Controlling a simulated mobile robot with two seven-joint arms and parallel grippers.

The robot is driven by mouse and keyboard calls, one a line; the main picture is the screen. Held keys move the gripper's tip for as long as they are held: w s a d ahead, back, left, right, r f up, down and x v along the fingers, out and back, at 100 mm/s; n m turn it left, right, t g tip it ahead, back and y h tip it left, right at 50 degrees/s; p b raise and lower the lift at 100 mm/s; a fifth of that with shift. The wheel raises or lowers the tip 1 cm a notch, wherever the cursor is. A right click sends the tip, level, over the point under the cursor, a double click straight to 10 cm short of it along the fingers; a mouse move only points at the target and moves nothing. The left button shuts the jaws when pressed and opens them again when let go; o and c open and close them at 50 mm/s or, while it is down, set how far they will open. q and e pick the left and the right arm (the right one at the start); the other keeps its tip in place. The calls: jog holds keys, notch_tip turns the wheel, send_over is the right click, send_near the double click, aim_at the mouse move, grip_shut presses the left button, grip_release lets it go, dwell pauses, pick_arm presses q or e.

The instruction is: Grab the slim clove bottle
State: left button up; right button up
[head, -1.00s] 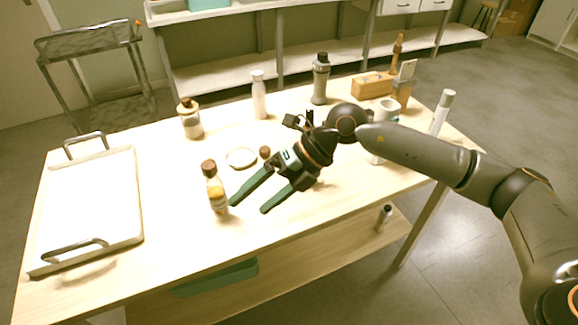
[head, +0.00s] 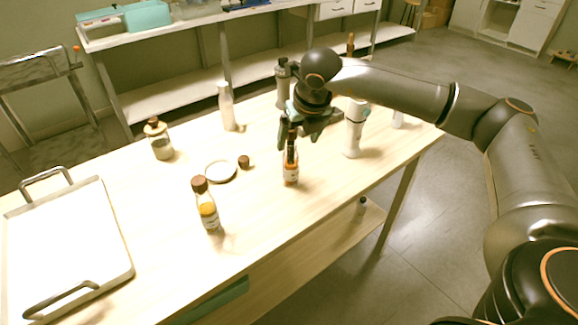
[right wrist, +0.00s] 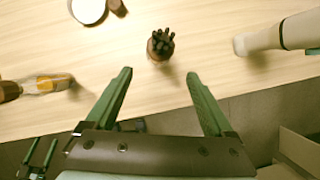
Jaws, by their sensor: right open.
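A slim amber bottle (head: 291,168) with a pale label and a dark top stands upright on the table, below my right gripper (head: 311,130). It also shows in the right wrist view (right wrist: 160,45), with dark pieces at its mouth, beyond the fingertips. I cannot read whether its label says clove. My right gripper also shows in the right wrist view (right wrist: 158,75); its green fingers are apart with nothing between them. A second bottle (head: 207,208), with a brown cap and yellow-orange label, stands to the left. What looks like my left gripper (right wrist: 40,152) shows small at the lower left of the wrist view.
A white bottle (head: 355,130) stands close on the right. Behind are a pale bottle (head: 226,108), a grey bottle (head: 283,85) and a jar (head: 158,141). A round dish (head: 221,171) and a white tray (head: 65,245) lie left. The front table edge is near.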

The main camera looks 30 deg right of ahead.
aim_at(293, 150)
jog(key=x, duration=0.8)
jog(key=shift+w+a+f+p, duration=0.1)
jog(key=shift+w+f+p, duration=0.1)
jog(key=shift+w+p, duration=0.15)
grip_shut()
dwell(0.4)
